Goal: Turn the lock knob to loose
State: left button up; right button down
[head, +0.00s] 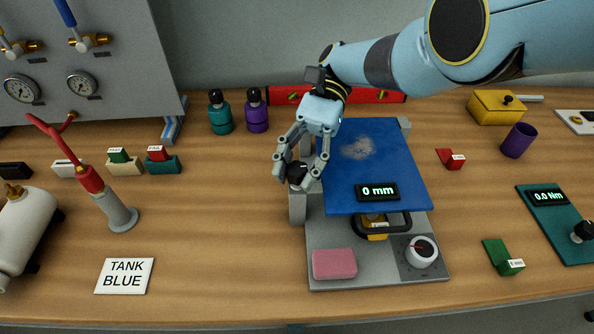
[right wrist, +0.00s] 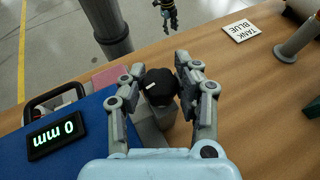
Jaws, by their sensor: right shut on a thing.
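The lock knob (head: 297,173) is black and sits at the left side of the test fixture, by a grey post. My right gripper (head: 303,172) comes down over it and is shut on it, with one finger on each side. In the right wrist view the knob (right wrist: 160,87) shows a white mark on its face, between the two fingers (right wrist: 158,92). The fixture's blue plate (head: 375,170) carries a display reading 0 mm (head: 377,192). My left gripper (right wrist: 169,14) shows small at the top of the right wrist view, away from the fixture; its opening is unclear.
Teal (head: 220,115) and purple (head: 257,112) bottles stand behind. A TANK BLUE card (head: 126,276) lies left.

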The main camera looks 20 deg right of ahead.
jog(key=shift+n+g+h+b, duration=0.4)
jog(key=shift+n+h+b, duration=0.1)
jog(key=shift+b, duration=0.15)
jog(key=c, duration=0.9)
grip_release()
